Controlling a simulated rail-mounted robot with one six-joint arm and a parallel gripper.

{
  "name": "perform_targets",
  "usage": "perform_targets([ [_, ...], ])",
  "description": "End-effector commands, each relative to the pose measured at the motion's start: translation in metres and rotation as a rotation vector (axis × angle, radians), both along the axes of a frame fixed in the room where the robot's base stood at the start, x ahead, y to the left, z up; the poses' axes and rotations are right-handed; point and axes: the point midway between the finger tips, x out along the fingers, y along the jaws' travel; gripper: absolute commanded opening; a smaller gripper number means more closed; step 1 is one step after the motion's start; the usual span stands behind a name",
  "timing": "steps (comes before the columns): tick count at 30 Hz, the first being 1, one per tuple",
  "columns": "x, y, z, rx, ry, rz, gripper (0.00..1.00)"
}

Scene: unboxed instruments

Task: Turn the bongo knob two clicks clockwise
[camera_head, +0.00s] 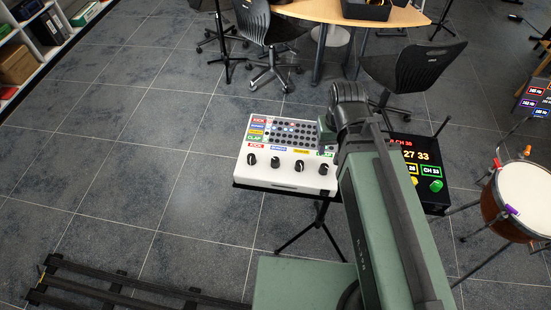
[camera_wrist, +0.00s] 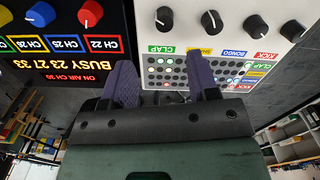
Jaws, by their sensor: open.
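The white drum machine (camera_head: 285,181) stands on a tripod and has a row of black knobs along its front. The bongo knob (camera_head: 275,162) is the second from the left in the head view, by a blue label. In the wrist view, which is upside down, the bongo knob (camera_wrist: 256,27) is the second from the right, above the blue BONGO label (camera_wrist: 234,54). My gripper (camera_wrist: 159,62) is open and empty, with its two purple fingers apart over the clap end of the machine. It is away from the bongo knob.
A black box with a lit display (camera_head: 420,165) and coloured knobs stands just right of the machine. A drum (camera_head: 520,200) is at far right. Other black knobs flank the bongo knob closely. Chairs and a table (camera_head: 370,14) are behind; floor is open at left.

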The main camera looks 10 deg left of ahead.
Motion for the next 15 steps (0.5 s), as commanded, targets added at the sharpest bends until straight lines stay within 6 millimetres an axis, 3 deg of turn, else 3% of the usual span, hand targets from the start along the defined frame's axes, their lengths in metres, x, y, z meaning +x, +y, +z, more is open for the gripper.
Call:
perform_targets([
  [1, 0.005, 0.037, 0.000, -0.002, -0.001, 0.094, 0.54],
  [3, 0.006, 0.086, 0.000, -0.007, -0.004, 0.238, 0.54],
  [7, 0.005, 0.153, 0.000, -0.016, -0.010, 0.476, 0.54],
  [8, 0.008, 0.162, 0.000, -0.019, -0.012, 0.527, 0.54],
  [15, 0.010, 0.156, -0.005, -0.023, -0.013, 0.595, 0.54],
])
